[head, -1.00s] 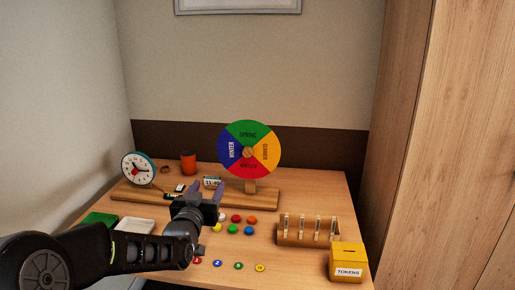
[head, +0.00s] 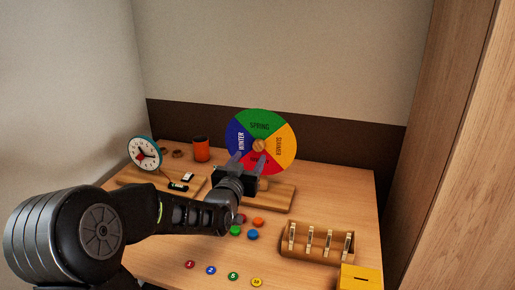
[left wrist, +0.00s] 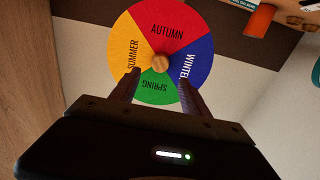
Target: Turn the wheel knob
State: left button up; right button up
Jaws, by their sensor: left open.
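The season wheel (head: 240,137) stands upright on a wooden base at the back of the desk, with green, yellow, red and blue quarters. Its round wooden knob (head: 259,145) is at the centre. My left gripper (head: 248,158) is open in front of the wheel's lower part, its fingers pointing up towards the knob and hiding part of the red quarter. In the left wrist view the wheel appears upside down, and the knob (left wrist: 160,63) lies beyond and between the two open fingertips, apart from them. My right gripper is in neither view.
A clock (head: 144,153) and an orange cup (head: 201,149) stand at the back left. Coloured discs (head: 258,222) and numbered tokens (head: 211,270) lie in front. A wooden rack (head: 318,243) and a yellow box (head: 361,279) are at the right. A tall wooden panel (head: 455,150) rises at the right.

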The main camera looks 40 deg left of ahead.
aim_at(258, 146)
pick_arm(q)
jog(key=x, duration=0.7)
jog(key=shift+w+a, duration=0.1)
jog(key=shift+w, duration=0.15)
grip_shut()
dwell(0.3)
